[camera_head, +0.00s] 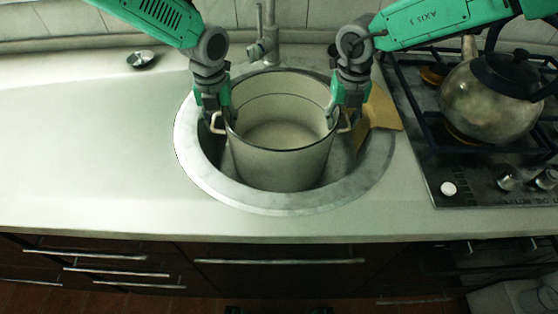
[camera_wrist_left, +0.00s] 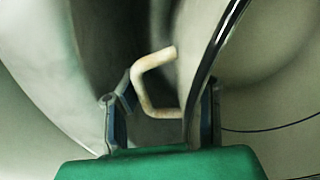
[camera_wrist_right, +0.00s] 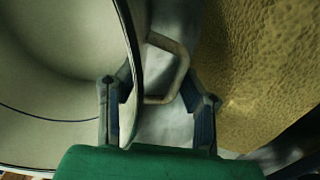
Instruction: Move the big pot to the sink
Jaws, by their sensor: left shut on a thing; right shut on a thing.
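The big pale enamel pot (camera_head: 280,165) stands upright within the round sink's opening, its dark rim above the sink (camera_head: 200,172). Whether its base touches the sink bottom is hidden. My left gripper (camera_head: 218,112) is shut on the pot's left side, with one finger inside the wall and one outside by the left handle (camera_wrist_left: 145,88). My right gripper (camera_head: 343,110) is shut on the right side in the same way, with the right handle (camera_wrist_right: 180,65) between its fingers. The pot looks empty.
The faucet (camera_head: 268,35) rises behind the pot. A yellow porous-looking piece (camera_head: 385,108) lies at the sink's right edge, close to my right gripper. A metal kettle (camera_head: 485,100) stands on the stove (camera_head: 430,165) at right. The counter (camera_head: 90,140) at left is mostly clear.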

